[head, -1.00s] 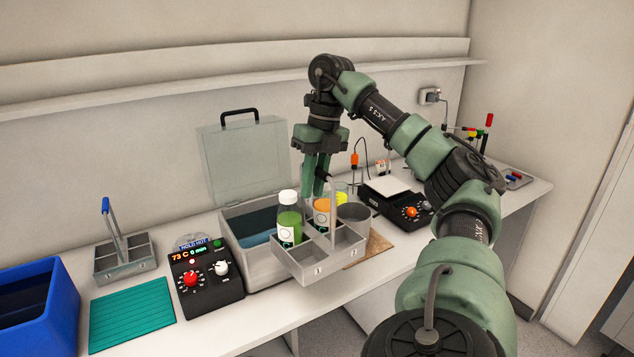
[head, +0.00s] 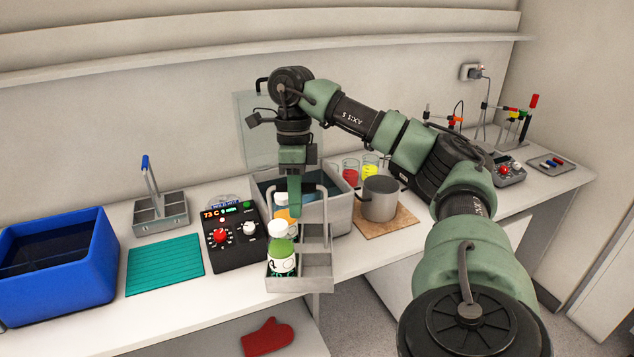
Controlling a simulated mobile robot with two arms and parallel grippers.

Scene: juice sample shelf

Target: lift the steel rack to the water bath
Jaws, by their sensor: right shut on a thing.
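The steel rack (head: 318,262) is a grey divided carrier with a tall handle. It hangs in front of the water bath, over the bench's front edge. A green bottle with a white cap (head: 282,259) stands in its near left compartment, and an orange bottle (head: 285,215) stands behind it. My right gripper (head: 294,203) points down and is shut on the rack's handle; its fingers partly hide the grip. The water bath (head: 341,213) is a grey open tank with dark water; its clear lid (head: 257,130) stands raised behind. The rack and my gripper hide part of it. My left gripper is out of view.
A control box (head: 236,250) reading 73 C adjoins the bath on the left. A steel pot (head: 379,203) stands on a wooden board (head: 399,229) to the right. A teal mat (head: 165,264), a blue-handled rack (head: 162,221) and a blue tub (head: 62,275) lie left.

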